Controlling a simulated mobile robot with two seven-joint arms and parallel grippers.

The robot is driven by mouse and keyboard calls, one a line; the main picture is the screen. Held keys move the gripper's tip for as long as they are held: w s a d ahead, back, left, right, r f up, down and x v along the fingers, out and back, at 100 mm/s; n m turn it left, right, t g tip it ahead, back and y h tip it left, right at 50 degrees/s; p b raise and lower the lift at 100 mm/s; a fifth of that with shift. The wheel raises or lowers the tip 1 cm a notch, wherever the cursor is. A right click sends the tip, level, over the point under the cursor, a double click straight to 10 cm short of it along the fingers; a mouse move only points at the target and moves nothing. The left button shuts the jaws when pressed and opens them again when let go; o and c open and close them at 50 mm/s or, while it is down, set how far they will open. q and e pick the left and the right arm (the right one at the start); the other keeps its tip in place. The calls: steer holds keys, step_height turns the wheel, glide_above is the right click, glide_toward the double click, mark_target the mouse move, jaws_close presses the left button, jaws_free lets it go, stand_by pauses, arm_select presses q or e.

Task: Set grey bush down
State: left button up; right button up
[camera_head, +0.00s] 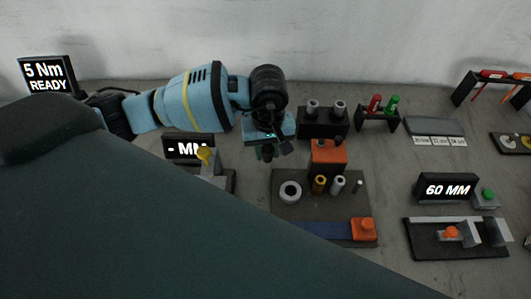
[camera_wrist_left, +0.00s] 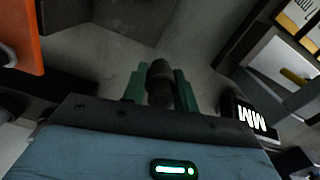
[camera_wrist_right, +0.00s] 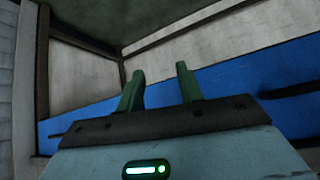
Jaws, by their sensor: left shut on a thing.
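My left gripper (camera_head: 267,152) hangs above the table at the middle of the head view, just left of the orange block on the dark board. In the left wrist view (camera_wrist_left: 160,92) its green fingers are shut on a dark grey round bush (camera_wrist_left: 159,80), which stands out between the fingertips. In the head view the bush is hard to tell from the fingers. My right gripper (camera_wrist_right: 160,86) is seen only in the right wrist view; its green fingers are apart with nothing between them.
The dark board (camera_head: 290,222) carries a white ring (camera_head: 290,191), a brass bush (camera_head: 319,184), a silver bush (camera_head: 338,184) and an orange block (camera_head: 328,152). A black block (camera_head: 323,127) holds two grey pieces behind. A "60 MM" display (camera_head: 447,188) stands right. Bare table lies between.

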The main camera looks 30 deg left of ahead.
mark_target(265, 155)
arm_select(q)
steer(key=shift+a, duration=0.1)
